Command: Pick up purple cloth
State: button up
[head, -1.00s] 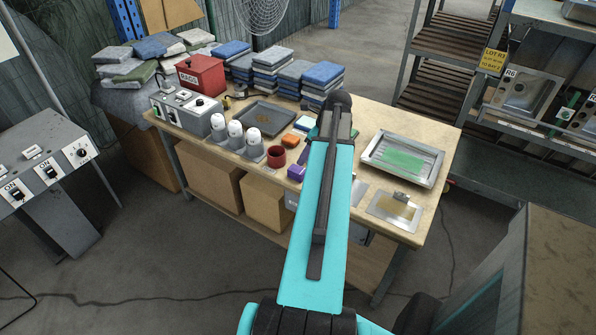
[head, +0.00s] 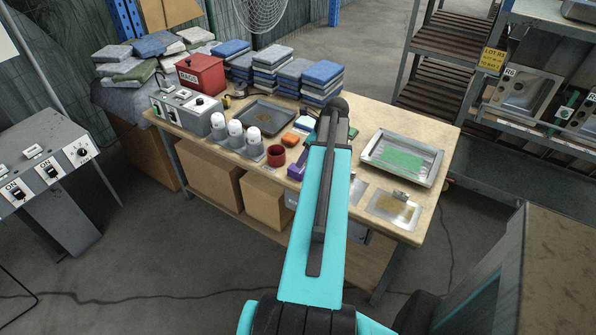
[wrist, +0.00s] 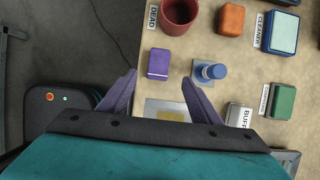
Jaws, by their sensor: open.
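The purple cloth (wrist: 158,64) looks like a small folded block lying flat on the wooden table. In the head view the purple cloth (head: 296,172) shows at the table's front edge, left of my arm. My gripper (wrist: 160,80) is open and empty in the wrist view, with purple-grey fingers spread to the left and right. The cloth appears between and just beyond the fingertips, with no contact visible. How high the fingers are above it I cannot tell. In the head view my arm hides the gripper.
A blue knobbed piece (wrist: 209,72) stands close to the right fingertip. A dark red cup (wrist: 178,14), an orange block (wrist: 230,20) and a blue block (wrist: 281,32) lie beyond. A green block (wrist: 281,101) is at right. A metal tray (head: 403,159) sits right of my arm.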

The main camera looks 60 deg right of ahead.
aim_at(302, 170)
jog(key=shift+p+x, duration=0.35)
jog(key=shift+x, duration=2)
jog(key=shift+w+p+x, duration=0.25)
jog(key=shift+p+x, duration=0.55)
jog(key=shift+x, duration=0.5)
jog(key=shift+p+x, duration=0.3)
jog(key=shift+x, duration=0.85)
jog(key=shift+a, duration=0.15)
jog(key=shift+c, duration=0.2)
jog(key=c, duration=1.1)
